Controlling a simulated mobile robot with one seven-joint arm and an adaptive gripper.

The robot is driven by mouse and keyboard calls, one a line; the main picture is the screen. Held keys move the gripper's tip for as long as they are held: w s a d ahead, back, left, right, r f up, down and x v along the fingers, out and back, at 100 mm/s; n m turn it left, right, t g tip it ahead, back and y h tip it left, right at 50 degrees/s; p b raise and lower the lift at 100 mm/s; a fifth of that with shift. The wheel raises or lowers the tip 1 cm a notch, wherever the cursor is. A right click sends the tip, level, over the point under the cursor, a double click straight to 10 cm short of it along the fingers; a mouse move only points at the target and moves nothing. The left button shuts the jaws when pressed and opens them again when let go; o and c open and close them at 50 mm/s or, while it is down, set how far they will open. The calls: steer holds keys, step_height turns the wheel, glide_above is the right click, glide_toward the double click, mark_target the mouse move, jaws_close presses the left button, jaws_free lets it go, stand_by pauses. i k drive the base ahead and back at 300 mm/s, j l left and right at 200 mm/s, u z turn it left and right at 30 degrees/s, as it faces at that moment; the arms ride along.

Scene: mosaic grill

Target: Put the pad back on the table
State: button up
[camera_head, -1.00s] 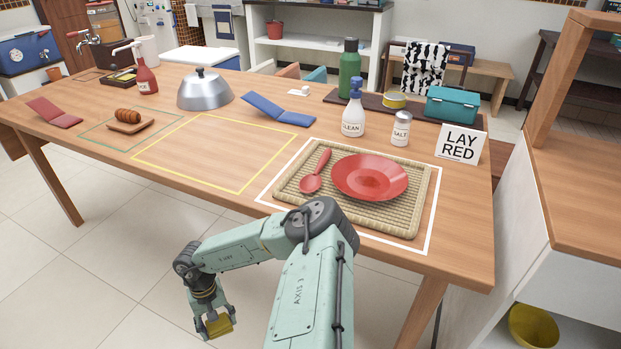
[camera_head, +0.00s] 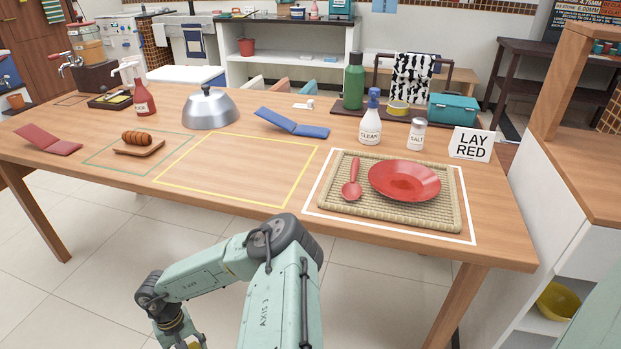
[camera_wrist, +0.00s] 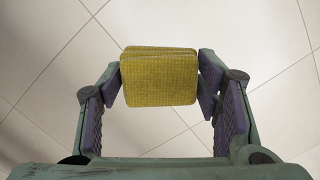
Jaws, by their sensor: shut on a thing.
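My gripper (camera_wrist: 160,82) is shut on a yellow pad (camera_wrist: 159,78), a square, woven-looking piece held between the two fingers. Below it in the wrist view is only tiled floor. In the head view the gripper hangs in front of the table at the bottom edge, and only a sliver of the pad (camera_head: 194,346) shows there. The wooden table (camera_head: 240,171) stands beyond my arm. A yellow outlined square on it is bare.
A woven mat (camera_head: 440,219) with a red plate (camera_head: 405,180) and red spoon (camera_head: 352,180) lies at right. A steel dome (camera_head: 210,110), blue folded stand (camera_head: 290,124), spray bottle (camera_head: 370,127) and salt shaker (camera_head: 416,135) stand farther back.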

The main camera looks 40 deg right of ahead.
mark_target(290, 192)
steer(key=i+j, duration=0.1)
steer(key=j, duration=0.25)
steer(key=i+j+z, duration=0.1)
steer(key=j, duration=0.2)
steer(key=i+j, duration=0.1)
steer(key=j, duration=0.25)
steer(key=z, duration=1.35)
